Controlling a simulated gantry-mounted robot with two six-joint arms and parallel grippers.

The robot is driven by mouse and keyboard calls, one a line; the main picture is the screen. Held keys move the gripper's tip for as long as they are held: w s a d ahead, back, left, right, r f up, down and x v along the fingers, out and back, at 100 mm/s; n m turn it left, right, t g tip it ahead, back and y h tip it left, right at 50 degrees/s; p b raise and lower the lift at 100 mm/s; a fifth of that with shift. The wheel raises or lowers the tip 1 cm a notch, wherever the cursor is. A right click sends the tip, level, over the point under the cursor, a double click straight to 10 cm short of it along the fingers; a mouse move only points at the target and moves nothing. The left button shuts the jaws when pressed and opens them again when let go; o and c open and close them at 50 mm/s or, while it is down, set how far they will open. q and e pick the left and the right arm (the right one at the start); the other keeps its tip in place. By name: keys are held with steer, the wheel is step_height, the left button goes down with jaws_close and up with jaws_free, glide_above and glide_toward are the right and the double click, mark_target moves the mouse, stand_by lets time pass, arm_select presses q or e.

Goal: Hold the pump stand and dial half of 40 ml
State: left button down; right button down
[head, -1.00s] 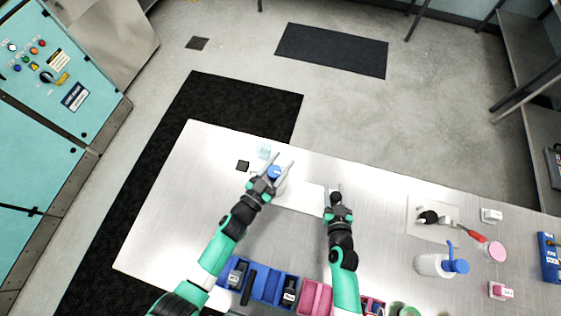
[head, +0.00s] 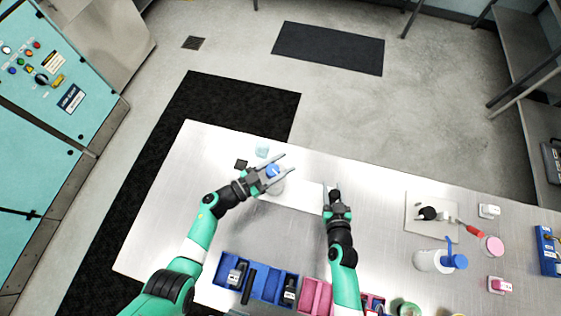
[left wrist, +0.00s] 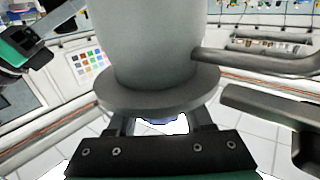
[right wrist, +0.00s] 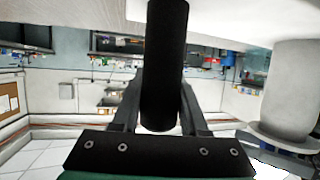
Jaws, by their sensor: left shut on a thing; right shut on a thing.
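A blue dial (head: 271,170) tops a pale grey cylinder (head: 278,187) on a thin white base plate (head: 303,197). In the left wrist view the grey cylinder (left wrist: 160,45) and its round flange (left wrist: 157,92) fill the middle; a sliver of blue shows below the flange. My left gripper (head: 287,164) has a finger on each side of the dial and is shut on it. My right gripper (head: 333,187) is shut on a black upright post (right wrist: 164,65), apparently the stand's handle, standing apart from the grey cylinder (right wrist: 296,85).
A small black square (head: 241,164) and a pale blue clear item (head: 262,150) lie beyond the dial. Blue bins (head: 262,272) and pink bins (head: 318,295) line the near edge. A white bottle with a blue pump (head: 432,261) stands at the right.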

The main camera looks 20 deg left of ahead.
arm_select(q)
steer(key=shift+s+d+m+g+h, duration=0.1)
steer(key=shift+m+g+h, duration=0.4)
steer(key=shift+h, duration=0.1)
steer(key=shift+c, duration=1.5)
jaws_free()
steer(key=v, duration=1.2)
